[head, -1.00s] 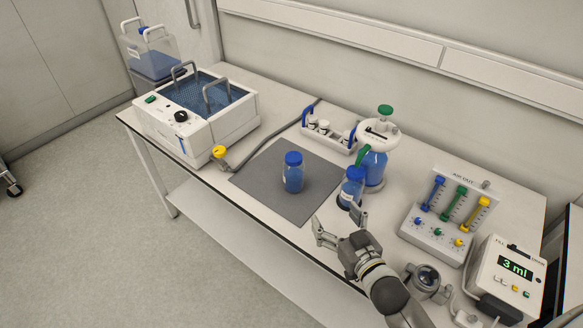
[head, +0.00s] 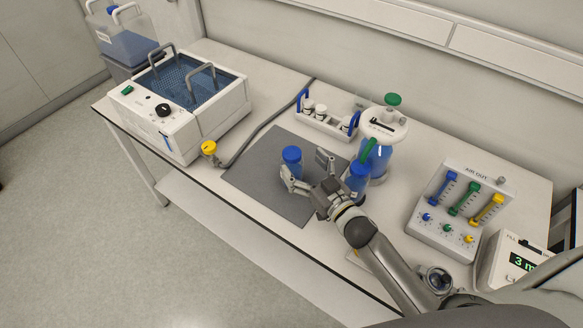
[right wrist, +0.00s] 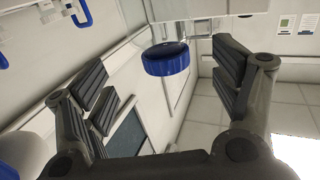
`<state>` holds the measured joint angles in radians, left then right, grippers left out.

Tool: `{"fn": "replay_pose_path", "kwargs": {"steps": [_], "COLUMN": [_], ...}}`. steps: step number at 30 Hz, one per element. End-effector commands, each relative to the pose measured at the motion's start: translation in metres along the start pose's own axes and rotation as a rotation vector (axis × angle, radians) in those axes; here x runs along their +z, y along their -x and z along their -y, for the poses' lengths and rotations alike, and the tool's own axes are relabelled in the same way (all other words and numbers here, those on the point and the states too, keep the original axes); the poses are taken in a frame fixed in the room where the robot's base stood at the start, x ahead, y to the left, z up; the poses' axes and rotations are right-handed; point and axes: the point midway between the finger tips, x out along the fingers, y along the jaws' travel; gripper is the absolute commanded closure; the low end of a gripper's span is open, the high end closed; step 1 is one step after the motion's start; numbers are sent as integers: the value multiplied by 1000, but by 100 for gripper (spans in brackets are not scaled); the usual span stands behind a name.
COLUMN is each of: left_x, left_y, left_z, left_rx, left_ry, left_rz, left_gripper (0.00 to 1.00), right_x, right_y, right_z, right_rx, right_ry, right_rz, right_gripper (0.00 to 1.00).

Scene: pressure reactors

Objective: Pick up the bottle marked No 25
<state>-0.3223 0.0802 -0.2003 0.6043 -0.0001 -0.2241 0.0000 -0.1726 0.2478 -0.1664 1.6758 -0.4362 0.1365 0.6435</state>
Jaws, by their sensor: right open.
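A blue-capped bottle with blue contents (head: 292,157) stands upright on the dark grey mat (head: 262,172). A second blue-capped bottle (head: 358,181) stands to its right, partly hidden by my right arm. No number can be read on either, so I cannot tell which is No 25. My right gripper (head: 305,165) is open and empty, just right of and in front of the mat bottle, one finger overlapping its lower part. In the right wrist view a blue cap (right wrist: 167,60) shows between the spread fingers of the gripper (right wrist: 162,72), apart from both. My left gripper is out of view.
A water bath (head: 190,105) stands at the left. A rack of small white-capped bottles (head: 325,120) and a green-topped vessel (head: 381,150) stand behind. A flow-meter panel (head: 455,210) is at the right. The mat's left and front parts are clear.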

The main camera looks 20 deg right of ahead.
Motion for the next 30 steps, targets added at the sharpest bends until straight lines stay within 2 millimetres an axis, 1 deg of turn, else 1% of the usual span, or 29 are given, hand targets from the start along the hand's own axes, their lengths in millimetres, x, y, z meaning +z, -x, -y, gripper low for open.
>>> {"fn": "replay_pose_path", "kwargs": {"steps": [1, 3, 6, 7, 11, 14, 18, 22, 23, 30], "left_x": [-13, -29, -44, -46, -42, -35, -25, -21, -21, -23], "left_y": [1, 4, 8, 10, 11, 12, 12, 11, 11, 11], "left_z": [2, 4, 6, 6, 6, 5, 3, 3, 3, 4], "left_rx": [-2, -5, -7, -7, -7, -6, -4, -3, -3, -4], "left_ry": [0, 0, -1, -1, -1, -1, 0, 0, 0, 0], "left_rz": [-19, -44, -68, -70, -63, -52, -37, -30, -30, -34], "left_gripper": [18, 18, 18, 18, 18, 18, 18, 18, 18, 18], "right_x": [0, 0, 2, 2, 4, 4, 6, 6, 6, 5], "right_y": [-3, -10, -23, -26, -42, -49, -52, -51, -51, -51], "right_z": [1, 2, 5, 6, 6, 6, 6, 6, 6, 6], "right_rx": [0, 1, 1, 1, 0, 0, 0, 0, 0, 0], "right_ry": [-1, -3, -3, -4, -2, -2, -1, -1, -1, -1], "right_rz": [1, -1, 0, 0, -1, 0, 1, 1, 1, 1], "right_gripper": [17, 17, 17, 17, 17, 17, 17, 17, 19, 50]}}
